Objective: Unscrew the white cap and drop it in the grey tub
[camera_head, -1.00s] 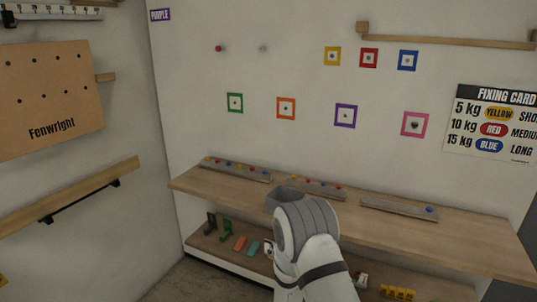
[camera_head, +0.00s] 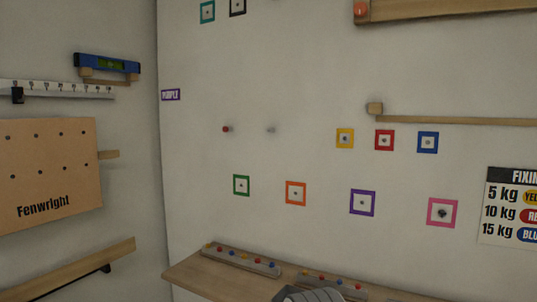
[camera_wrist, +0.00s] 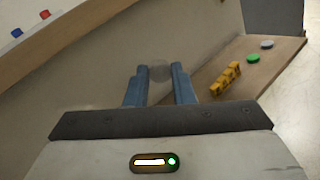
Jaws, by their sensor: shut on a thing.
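I cannot tell whether this is the white cap. In the head view a small whitish knob (camera_head: 271,129) sits on the wall, right of a red knob (camera_head: 226,129). I cannot tell whether either is a screw cap. Only the top of my arm shows at the bottom edge of the head view, and my gripper is hidden there. I see no grey tub in these views.
A wooden worktop (camera_head: 205,274) carries grey strips (camera_head: 240,262) with coloured pieces. A lower shelf (camera_wrist: 278,73) holds a yellow block (camera_wrist: 225,78), a green disc (camera_wrist: 253,58) and a pale disc (camera_wrist: 266,44). Coloured square frames (camera_head: 362,202) and a wooden rail (camera_head: 450,120) are on the wall.

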